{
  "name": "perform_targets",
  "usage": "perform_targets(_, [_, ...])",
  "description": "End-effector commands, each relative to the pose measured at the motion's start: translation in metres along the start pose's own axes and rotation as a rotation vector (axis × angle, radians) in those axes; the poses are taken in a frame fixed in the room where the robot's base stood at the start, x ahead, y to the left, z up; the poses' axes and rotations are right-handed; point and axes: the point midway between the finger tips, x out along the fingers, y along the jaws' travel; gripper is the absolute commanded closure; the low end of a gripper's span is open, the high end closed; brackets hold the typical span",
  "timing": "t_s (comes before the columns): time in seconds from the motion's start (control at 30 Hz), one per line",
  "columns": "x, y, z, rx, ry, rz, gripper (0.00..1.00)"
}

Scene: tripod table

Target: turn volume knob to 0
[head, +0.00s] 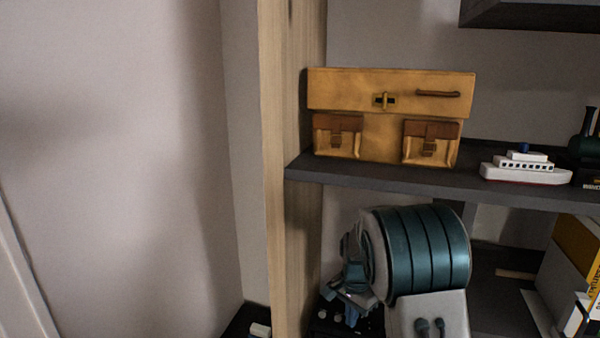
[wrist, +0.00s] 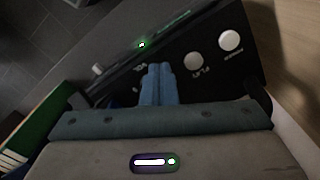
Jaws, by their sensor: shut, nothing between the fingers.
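A black device (wrist: 215,75) with pale knobs fills the upper middle of the wrist view. A label near my fingertips seems to read "VOL", but the volume knob itself is not clearly seen and may be hidden by my fingers. My gripper (wrist: 159,67) has its two blue fingers together, pointing at the panel, with nothing between them. I cannot tell whether the fingers touch a knob. In the head view my gripper (head: 350,314) hangs over the dark device (head: 322,325) on the lower shelf, partly hidden by my arm.
Two white round knobs (wrist: 229,41) stand right of my fingers, and another pale knob (wrist: 97,69) is left. A green light (wrist: 142,44) glows on the device. A wooden post (head: 290,200) stands close left. The shelf above holds a tan bag (head: 385,110) and toy ship (head: 525,170).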

Motion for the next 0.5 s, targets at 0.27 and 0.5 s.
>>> perform_targets(0.27, [-0.0006, 0.0034, -0.0023, 0.004, 0.005, -0.001, 1.0])
perform_targets(0.5, [-0.0008, 0.0092, -0.0011, 0.004, 0.005, 0.0, 1.0])
